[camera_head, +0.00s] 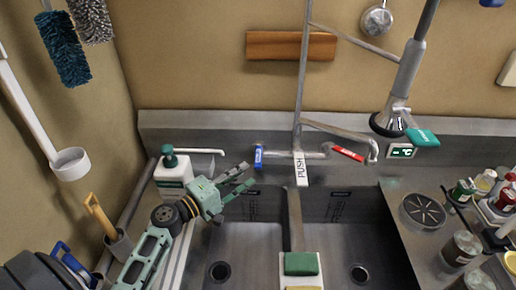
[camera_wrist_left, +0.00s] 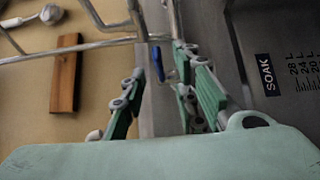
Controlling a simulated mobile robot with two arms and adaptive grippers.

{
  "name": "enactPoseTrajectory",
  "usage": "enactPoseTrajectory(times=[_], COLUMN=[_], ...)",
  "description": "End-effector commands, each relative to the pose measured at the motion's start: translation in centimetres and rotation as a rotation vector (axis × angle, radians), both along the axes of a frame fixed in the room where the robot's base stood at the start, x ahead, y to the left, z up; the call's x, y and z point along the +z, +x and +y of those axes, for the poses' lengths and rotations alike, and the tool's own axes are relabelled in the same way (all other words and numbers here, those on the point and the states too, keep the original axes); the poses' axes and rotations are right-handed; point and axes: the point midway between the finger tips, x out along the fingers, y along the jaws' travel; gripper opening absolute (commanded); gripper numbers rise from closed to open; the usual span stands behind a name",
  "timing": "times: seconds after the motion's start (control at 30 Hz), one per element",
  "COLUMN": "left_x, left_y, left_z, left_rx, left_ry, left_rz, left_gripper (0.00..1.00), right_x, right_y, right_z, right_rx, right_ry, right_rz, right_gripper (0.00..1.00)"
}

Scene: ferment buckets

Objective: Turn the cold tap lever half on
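The cold tap lever, blue with a white label (camera_head: 258,157), sits at the left end of the tap's horizontal pipe on the sink's back wall and hangs roughly straight down. In the left wrist view the blue lever (camera_wrist_left: 157,63) shows beyond and between the fingers. My left gripper (camera_head: 249,175) is open and empty, just below and left of the lever, with a small gap to it. The red hot lever (camera_head: 348,154) is at the right end of the pipe, tilted. My right gripper is not in view.
A white soap bottle with green pump (camera_head: 172,175) stands close left of my left gripper. A spray head (camera_head: 388,122) hangs at right. Jars and bottles crowd the right counter.

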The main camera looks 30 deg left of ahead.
Motion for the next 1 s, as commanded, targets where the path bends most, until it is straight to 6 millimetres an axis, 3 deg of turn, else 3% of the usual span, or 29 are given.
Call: enactPoseTrajectory(times=[0.17,0.63,1.0], left_x=[0.1,0.2,-0.1], left_y=[0.4,6.6,7.4], left_z=[-0.1,-2.3,-2.6], left_rx=[0.0,0.0,0.0], left_ry=[-0.001,-0.002,0.0], left_rz=[-0.001,0.0,0.0], left_gripper=[0.28,0.28,0.28], right_x=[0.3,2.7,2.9], right_y=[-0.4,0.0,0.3], right_z=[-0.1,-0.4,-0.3], right_rx=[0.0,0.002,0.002], right_ry=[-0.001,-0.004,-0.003], right_rz=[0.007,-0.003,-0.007], right_gripper=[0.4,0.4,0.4])
